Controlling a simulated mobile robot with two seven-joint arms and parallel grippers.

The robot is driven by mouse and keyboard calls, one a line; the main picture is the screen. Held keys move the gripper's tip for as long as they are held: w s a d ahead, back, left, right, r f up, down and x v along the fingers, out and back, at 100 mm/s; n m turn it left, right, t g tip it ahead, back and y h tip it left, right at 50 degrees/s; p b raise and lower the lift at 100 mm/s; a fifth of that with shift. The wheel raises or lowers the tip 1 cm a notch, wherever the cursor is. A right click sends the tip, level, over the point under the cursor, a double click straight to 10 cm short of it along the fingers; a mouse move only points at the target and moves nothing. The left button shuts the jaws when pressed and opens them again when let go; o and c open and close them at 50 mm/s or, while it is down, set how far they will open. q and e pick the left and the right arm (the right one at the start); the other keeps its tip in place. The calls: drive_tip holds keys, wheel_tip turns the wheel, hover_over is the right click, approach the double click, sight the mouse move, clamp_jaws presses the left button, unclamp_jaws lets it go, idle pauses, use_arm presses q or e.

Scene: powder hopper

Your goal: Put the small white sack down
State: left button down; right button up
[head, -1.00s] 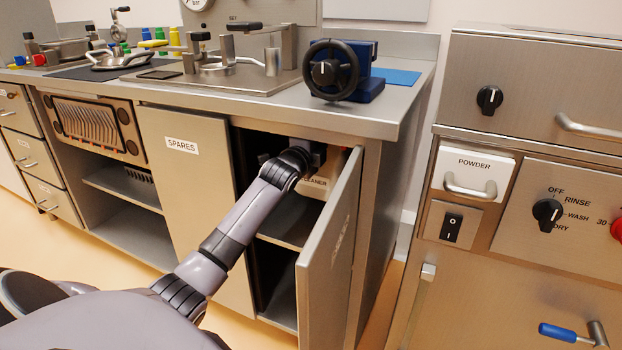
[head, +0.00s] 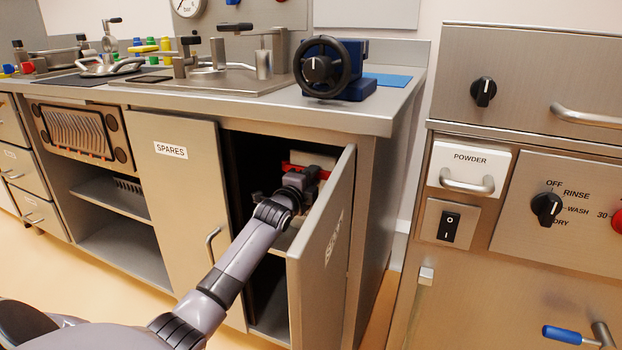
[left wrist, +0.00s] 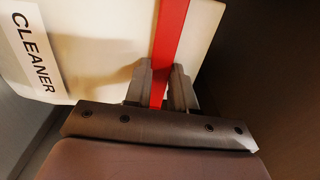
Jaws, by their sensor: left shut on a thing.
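The small white sack (left wrist: 95,45) fills the upper left of the left wrist view. It carries a CLEANER label and a red strip (left wrist: 169,40). In the head view, only its pale upper part (head: 318,158) shows, inside the open cupboard behind my gripper. My left gripper (left wrist: 160,86) is shut on the sack at its red strip; in the head view the gripper (head: 290,186) reaches in through the cupboard opening. The sack's underside is hidden, so I cannot tell whether it touches the shelf. My right gripper is not in view.
The open cupboard door (head: 325,235) stands close to the right of my left arm. The shut SPARES door (head: 180,210) is to its left. The worktop (head: 350,118) above carries a blue device with a black wheel (head: 328,68). The POWDER drawer (head: 468,170) is at right.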

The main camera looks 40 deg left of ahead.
use_arm(q)
drive_tip(key=c, duration=0.9)
unclamp_jaws()
drive_tip(key=shift+c, duration=0.2)
drive_tip(key=p+v, duration=0.4)
drive_tip(key=v, duration=0.8)
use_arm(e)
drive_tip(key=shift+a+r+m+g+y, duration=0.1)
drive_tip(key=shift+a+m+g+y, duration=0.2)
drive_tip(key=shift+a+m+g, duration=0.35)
use_arm(q)
drive_tip(key=shift+r, duration=0.1)
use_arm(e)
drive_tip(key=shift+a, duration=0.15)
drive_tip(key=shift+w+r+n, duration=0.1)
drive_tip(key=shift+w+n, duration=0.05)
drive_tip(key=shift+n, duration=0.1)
